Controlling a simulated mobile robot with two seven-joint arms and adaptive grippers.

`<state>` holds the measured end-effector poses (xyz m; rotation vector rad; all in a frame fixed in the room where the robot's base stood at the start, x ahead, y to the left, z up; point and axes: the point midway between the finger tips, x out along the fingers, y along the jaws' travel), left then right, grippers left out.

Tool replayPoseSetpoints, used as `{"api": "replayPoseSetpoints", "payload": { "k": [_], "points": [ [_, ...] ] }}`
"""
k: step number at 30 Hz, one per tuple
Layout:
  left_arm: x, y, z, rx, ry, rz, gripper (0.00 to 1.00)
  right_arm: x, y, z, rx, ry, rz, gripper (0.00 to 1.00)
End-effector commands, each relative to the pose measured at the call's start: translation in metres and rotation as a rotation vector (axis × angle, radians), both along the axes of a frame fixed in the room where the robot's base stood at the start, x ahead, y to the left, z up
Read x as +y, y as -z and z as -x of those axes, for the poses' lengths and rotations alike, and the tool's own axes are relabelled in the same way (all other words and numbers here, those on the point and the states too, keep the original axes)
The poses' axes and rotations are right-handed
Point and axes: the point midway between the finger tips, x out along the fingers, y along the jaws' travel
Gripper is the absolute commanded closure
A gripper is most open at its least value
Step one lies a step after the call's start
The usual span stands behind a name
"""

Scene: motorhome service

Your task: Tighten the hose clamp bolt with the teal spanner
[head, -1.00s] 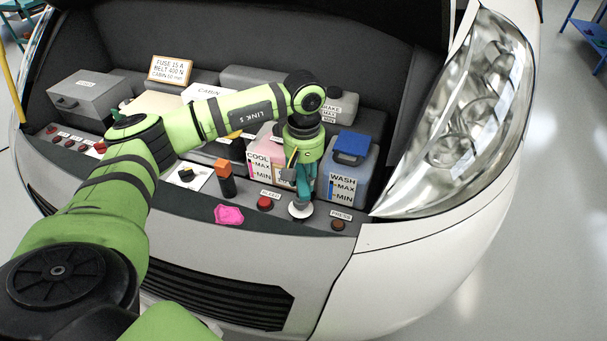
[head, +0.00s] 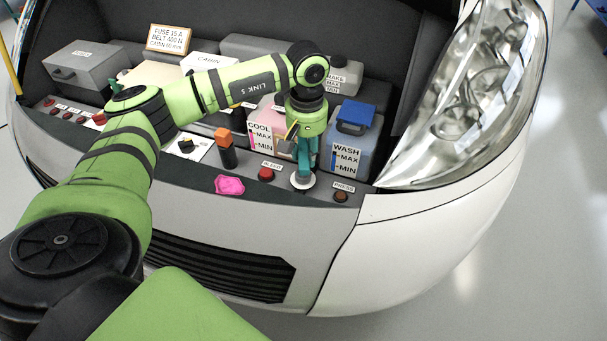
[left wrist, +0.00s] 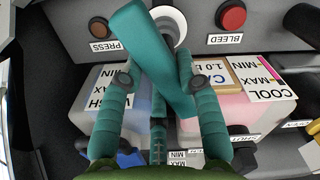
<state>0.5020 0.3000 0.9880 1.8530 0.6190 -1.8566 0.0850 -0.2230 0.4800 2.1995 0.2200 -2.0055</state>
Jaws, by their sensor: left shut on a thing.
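My left gripper (head: 303,160) points down over the front ledge of the engine bay. The spanner's far end reaches the top of that view, beside and partly over a round white and grey fitting (left wrist: 172,22). In the head view this fitting (head: 302,182) is directly below the fingertips. I cannot tell whether it carries the clamp bolt or whether the spanner is seated on it. My right gripper is not in view.
A red BLEED button (head: 266,174) and a brown PRESS button (head: 341,196) flank the fitting. The pink coolant tank (head: 262,133) and blue-capped washer tank (head: 350,155) stand close behind. A pink cloth-like piece (head: 229,185) lies left on the ledge. The headlight (head: 465,105) is right.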

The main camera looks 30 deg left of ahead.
Motion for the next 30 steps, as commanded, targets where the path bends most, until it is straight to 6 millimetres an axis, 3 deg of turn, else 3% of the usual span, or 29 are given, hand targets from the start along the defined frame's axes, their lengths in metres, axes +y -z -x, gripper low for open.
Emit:
{"api": "replayPoseSetpoints", "payload": {
  "k": [30],
  "points": [
    [-0.001, -0.001, 0.001, -0.002, 0.304, 0.000, 1.00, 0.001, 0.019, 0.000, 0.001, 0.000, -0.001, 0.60]
  ]
}}
